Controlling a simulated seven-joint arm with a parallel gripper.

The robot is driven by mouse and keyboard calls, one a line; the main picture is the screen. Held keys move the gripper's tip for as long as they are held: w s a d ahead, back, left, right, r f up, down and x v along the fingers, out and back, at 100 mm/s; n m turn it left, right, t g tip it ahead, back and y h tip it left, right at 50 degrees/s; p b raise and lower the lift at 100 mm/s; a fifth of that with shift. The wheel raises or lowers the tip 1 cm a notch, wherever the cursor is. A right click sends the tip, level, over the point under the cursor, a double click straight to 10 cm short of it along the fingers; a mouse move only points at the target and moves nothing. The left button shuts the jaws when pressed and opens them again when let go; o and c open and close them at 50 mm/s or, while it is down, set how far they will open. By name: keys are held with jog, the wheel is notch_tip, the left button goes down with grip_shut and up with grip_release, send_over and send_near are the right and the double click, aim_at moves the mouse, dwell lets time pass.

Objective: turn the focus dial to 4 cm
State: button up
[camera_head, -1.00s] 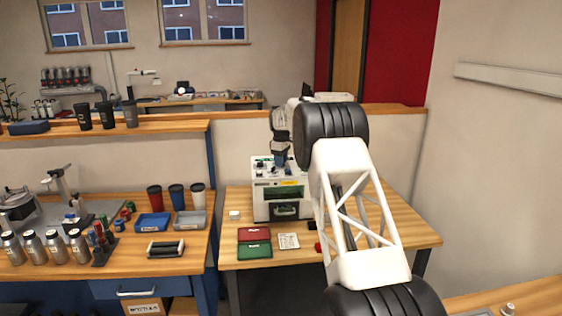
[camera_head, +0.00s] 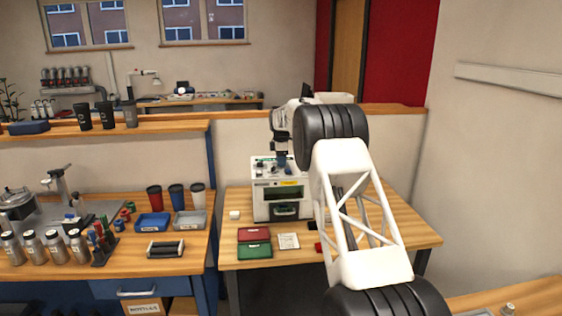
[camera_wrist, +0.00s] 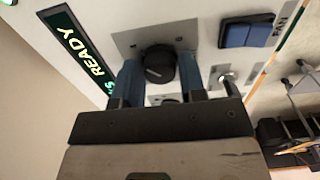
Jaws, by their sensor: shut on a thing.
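The laser marker (camera_head: 268,203) is a white box with a dark front window on the wooden table. In the wrist view its panel shows a round black dial (camera_wrist: 158,66) on a grey plate. My gripper (camera_wrist: 159,72) has its blue fingers on either side of this dial and is shut on it. In the head view my gripper (camera_head: 283,161) is at the top of the machine. The dial's scale and label cannot be read, so its setting cannot be told. Another dark knob (camera_wrist: 166,99) is mostly hidden behind the gripper.
A lit display (camera_wrist: 82,52) reads READY. A blue rocker switch (camera_wrist: 246,33) marked FAN and a metal switch (camera_wrist: 226,77) lie right of the dial. A red tray (camera_head: 253,234), a green tray (camera_head: 254,251) and a white card (camera_head: 288,241) lie before the machine.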

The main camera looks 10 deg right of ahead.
jog(key=o, duration=0.9)
jog(key=shift+r, duration=0.1)
jog(key=shift+r, duration=3.85)
